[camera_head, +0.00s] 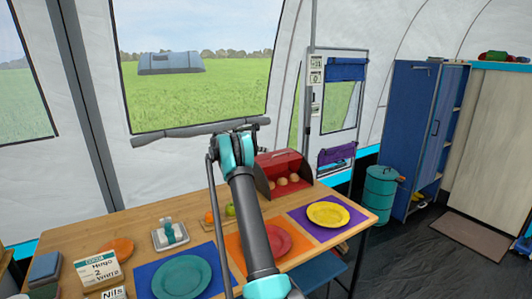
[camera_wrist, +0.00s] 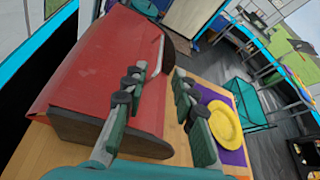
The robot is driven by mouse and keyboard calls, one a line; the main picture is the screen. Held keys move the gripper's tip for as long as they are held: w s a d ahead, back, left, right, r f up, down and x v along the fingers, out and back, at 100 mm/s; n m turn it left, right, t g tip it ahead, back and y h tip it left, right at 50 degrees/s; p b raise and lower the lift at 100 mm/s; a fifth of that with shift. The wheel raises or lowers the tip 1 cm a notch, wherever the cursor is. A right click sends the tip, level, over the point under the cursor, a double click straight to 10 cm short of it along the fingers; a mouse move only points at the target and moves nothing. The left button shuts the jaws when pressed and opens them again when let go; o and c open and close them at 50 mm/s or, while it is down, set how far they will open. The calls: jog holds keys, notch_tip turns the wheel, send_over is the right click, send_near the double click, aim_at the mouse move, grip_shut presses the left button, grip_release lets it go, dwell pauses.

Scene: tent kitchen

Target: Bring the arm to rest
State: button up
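My gripper (camera_wrist: 159,73) shows in the wrist view with its two dark green fingers spread apart and nothing between them. Its fingers are in front of the red bread box (camera_wrist: 90,70), which fills the left of that view; I cannot tell whether they touch it. In the head view my arm (camera_head: 252,215) rises over the table and bends at a teal joint; the gripper itself is hidden there. The red bread box (camera_head: 284,163) stands open at the table's back with several rolls inside.
On the wooden table (camera_head: 75,238) are a teal plate (camera_head: 182,277), a red plate (camera_head: 278,240) behind my arm, a yellow plate (camera_head: 328,214), a butter dish (camera_head: 169,236), a green apple (camera_head: 230,210) and a cocoa box (camera_head: 98,269). A teal barrel (camera_head: 380,190) stands right.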

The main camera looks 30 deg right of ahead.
dwell(0.4)
jog(key=s+a+m+t+y, duration=0.3)
jog(key=s+a+m+y, duration=0.6)
jog(key=s+a, duration=1.3)
jog(key=s+a+f+m+y, duration=0.1)
jog(key=s+a+f+m, duration=0.3)
jog(key=s, duration=0.7)
jog(key=s+a+f+m+t+y, duration=0.1)
jog(key=s+a+f+m, duration=0.3)
jog(key=s, duration=0.7)
jog(key=s+a+f+m+y, duration=0.2)
jog(key=s+a+f+m, duration=0.2)
jog(key=s+a, duration=0.3)
jog(key=s, duration=0.5)
jog(key=shift+a+f+t+y, duration=0.3)
jog(key=shift+a+y, duration=0.1)
jog(key=shift+w+d, duration=0.1)
